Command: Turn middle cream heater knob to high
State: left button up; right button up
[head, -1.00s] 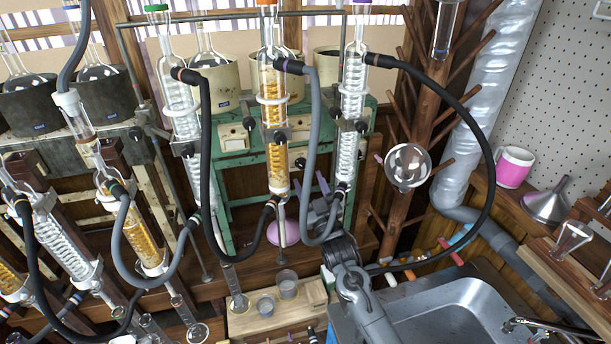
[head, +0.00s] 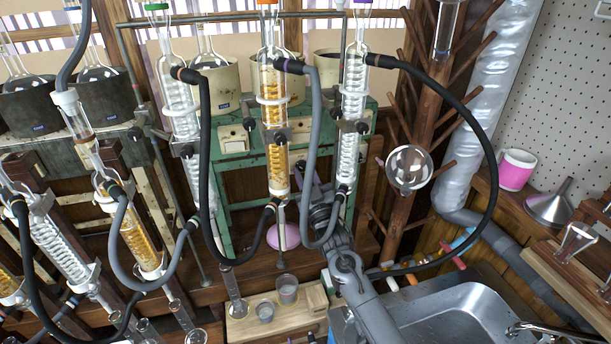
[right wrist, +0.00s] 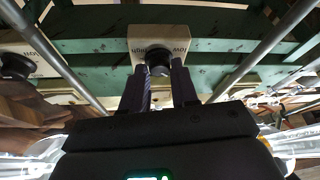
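The middle cream heater (head: 297,90) stands on the green frame, partly hidden by the orange-filled condenser. Its cream control panel (head: 300,126) is below it, with its knob hidden in the head view. The right wrist view shows a cream panel (right wrist: 137,35) with a round black knob (right wrist: 158,58) and printed labels at its sides. My right gripper (right wrist: 160,74) points at this knob, with its two dark fingers apart and their tips at either side of the knob's near end. I cannot tell whether they touch it. In the head view my right gripper (head: 308,178) is partly hidden behind tubing. My left gripper is not in view.
A grey hose (head: 318,130) and a black hose (head: 490,150) loop close to my right arm. The glass condensers (head: 352,100) stand in front of the heaters. A second black knob (right wrist: 17,65) shows at left in the wrist view. A metal sink (head: 450,310) is below right.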

grip_shut()
jog(key=shift+a+m+t+h, duration=0.15)
jog(key=shift+m+t+h, duration=0.15)
jog(key=shift+m+h, duration=0.65)
jog(key=m, duration=0.2)
jog(key=m+h, duration=0.1)
jog(key=m, duration=0.1)
jog(key=shift+m+h, duration=0.25)
jog(key=o, duration=0.5)
grip_release()
jog(key=shift+o, duration=0.2)
jog(key=shift+s, duration=0.15)
